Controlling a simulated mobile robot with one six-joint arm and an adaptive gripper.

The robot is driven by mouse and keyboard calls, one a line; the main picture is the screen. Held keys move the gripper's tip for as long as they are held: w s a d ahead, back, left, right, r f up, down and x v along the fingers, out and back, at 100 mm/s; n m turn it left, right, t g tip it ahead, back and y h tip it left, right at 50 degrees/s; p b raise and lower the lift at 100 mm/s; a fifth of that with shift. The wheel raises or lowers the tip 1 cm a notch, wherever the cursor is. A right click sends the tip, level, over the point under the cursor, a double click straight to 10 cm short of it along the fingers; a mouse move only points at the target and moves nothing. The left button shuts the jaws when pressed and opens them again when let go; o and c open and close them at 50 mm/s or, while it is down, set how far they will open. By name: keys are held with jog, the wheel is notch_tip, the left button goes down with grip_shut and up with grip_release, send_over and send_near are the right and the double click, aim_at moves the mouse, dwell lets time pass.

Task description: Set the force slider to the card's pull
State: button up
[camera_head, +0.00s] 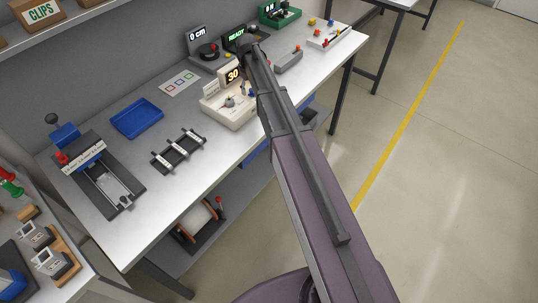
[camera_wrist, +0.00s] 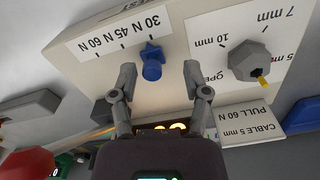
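The cream tester (camera_head: 232,118) stands on the bench, its display (camera_head: 233,75) reading 30. In the wrist view its panel (camera_wrist: 110,50) appears upside down, with a 30 N, 45 N and 60 N scale. The blue force slider (camera_wrist: 152,62) lines up with the 30 N mark. My gripper (camera_wrist: 158,72) is open, one finger on each side of the slider with visible gaps. The card (camera_wrist: 245,122) reads "CABLE 5 mm PULL 60 N". A grey knob (camera_wrist: 249,61) with a yellow pointer sits beside the slider scale. My arm hides part of the tester in the head view.
A blue tray (camera_head: 137,118), a black rack (camera_head: 179,151) and a clamp fixture (camera_head: 112,187) lie left of the tester. A green READY display (camera_head: 236,35) and a "0 cm" unit (camera_head: 199,40) stand behind it. Bare bench lies in front of the rack.

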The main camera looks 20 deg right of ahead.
aim_at(250, 89)
jog(key=shift+r+p, duration=6.35)
jog(key=shift+r, duration=0.4)
jog(key=s+f+m+b, duration=0.2)
jog(key=s+f+b, duration=0.9)
jog(key=s, duration=0.3)
jog(key=s+f+m+b, duration=0.2)
jog(key=s+f+b, duration=0.9)
jog(key=s, duration=0.2)
jog(key=shift+s+f+b, duration=0.35)
jog(key=shift+d, duration=0.1)
notch_tip(250, 89, up, 6)
jog(key=s+p, duration=0.1)
jog(key=p, duration=0.5)
jog(key=shift+s, duration=0.25)
jog(key=shift+r, duration=0.1)
